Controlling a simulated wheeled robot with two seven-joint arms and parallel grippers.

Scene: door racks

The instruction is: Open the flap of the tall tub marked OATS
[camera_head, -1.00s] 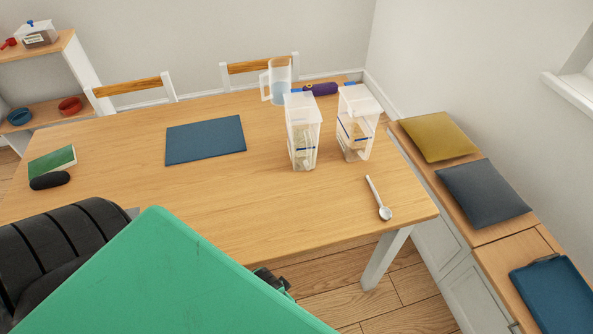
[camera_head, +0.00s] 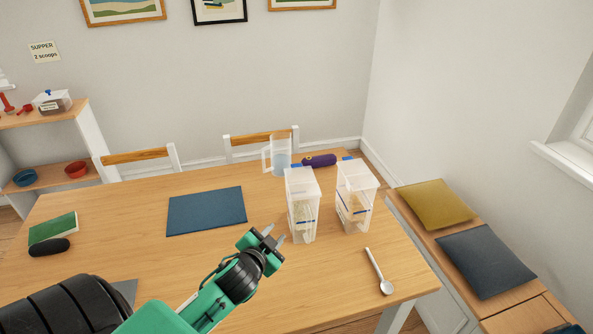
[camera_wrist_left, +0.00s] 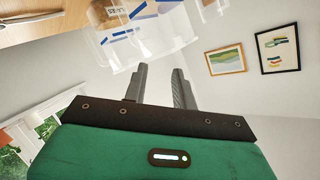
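Two tall, see-through tubs with whitish lids and blue marks stand side by side on the table: a left tub (camera_head: 302,208) and a right tub (camera_head: 354,200). Both look closed on top. I cannot read their labels in the head view, so I cannot tell which is OATS. My left gripper (camera_head: 275,236) is open and empty, just left of the left tub and apart from it. In the left wrist view its two fingers (camera_wrist_left: 160,72) stand apart, with clear tub walls (camera_wrist_left: 145,38) beyond them and a partly cut-off label. My right gripper is not in view.
A blue mat (camera_head: 206,211) lies to the left. The table between mat and tubs is clear.

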